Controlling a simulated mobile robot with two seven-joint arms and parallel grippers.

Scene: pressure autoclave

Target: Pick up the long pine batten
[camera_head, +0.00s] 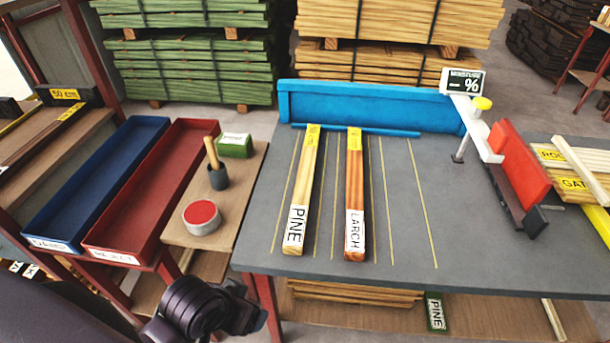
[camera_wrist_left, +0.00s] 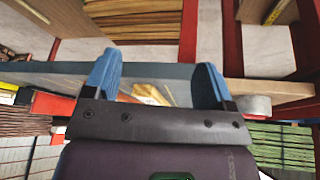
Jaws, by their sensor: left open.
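The long pine batten (camera_head: 302,190) lies on the grey bench top, pale wood with a yellow far end and a white PINE label at its near end. A redder batten labelled LARCH (camera_head: 354,200) lies parallel to its right, with a gap between. My left gripper (camera_wrist_left: 157,75) is open, its two blue fingers apart with no batten seen held between them. In the head view my left wrist (camera_head: 205,308) is low, in front of the bench's left front corner, left of and nearer than the pine batten. My right gripper is not in view.
A blue tray (camera_head: 60,215) and a red tray (camera_head: 110,232) stand left. A wooden board (camera_head: 218,230) holds a red-topped tin (camera_head: 202,217), a brush pot (camera_head: 218,178) and a green block (camera_head: 235,146). A blue fence (camera_head: 370,107) closes the bench's back. The front right bench is clear.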

